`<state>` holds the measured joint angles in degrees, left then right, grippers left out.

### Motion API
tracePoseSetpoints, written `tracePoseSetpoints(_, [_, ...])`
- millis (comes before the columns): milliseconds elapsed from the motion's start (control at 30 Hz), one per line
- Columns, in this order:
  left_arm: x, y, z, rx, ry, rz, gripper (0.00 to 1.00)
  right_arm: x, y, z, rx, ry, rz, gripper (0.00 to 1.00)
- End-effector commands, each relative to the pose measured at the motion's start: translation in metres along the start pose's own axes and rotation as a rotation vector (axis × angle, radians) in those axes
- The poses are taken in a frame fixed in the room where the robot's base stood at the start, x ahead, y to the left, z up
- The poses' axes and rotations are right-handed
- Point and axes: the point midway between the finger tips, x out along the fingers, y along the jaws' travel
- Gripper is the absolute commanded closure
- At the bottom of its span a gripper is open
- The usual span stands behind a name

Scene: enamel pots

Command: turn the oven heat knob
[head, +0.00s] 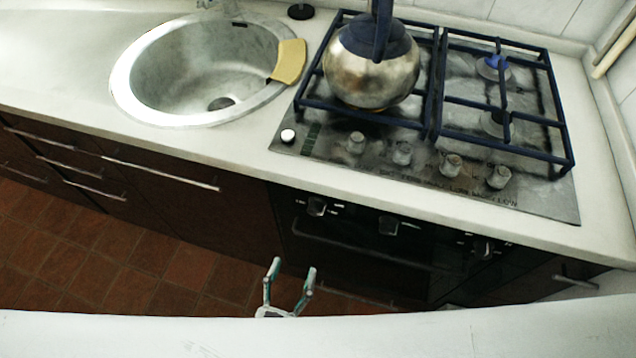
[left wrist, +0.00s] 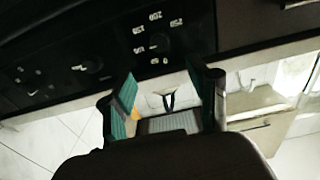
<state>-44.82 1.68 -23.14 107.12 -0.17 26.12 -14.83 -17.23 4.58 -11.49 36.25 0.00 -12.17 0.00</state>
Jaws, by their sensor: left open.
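The dark oven front has a left knob (head: 317,206), a middle knob (head: 388,227) and a right knob (head: 483,248); their markings are too small to read in the head view. In the left wrist view a dial with heat numbers (left wrist: 155,15) shows on the dark panel, its knob hard to make out in shadow. Another knob (left wrist: 93,66) is to its left. My left gripper (head: 290,272) is open and empty, low in front of the oven and apart from the knobs. Its spread fingers also show in the left wrist view (left wrist: 162,78), below the dial. My right gripper is not in view.
A metal kettle (head: 370,70) stands on the gas hob (head: 400,180) above the oven. A round sink (head: 150,110) with a yellow cloth (head: 289,62) on its rim is at left. The countertop edge overhangs the oven panel. Drawer handles (head: 160,173) stick out at left.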

Motion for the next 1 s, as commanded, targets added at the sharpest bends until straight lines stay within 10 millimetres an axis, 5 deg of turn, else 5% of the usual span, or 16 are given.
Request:
tracePoseSetpoints(167, [0.014, 0.002, 0.002, 0.000, -0.008, 0.001, 0.39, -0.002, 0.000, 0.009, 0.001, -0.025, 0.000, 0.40])
tracePoseSetpoints(700, [0.118, 0.001, 0.002, -0.001, -0.007, 0.001, 0.39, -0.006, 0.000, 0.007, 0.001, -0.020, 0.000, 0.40])
tracePoseSetpoints(1000, [0.136, 0.001, 0.003, -0.001, -0.009, 0.001, 0.39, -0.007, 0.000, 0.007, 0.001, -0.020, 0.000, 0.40])
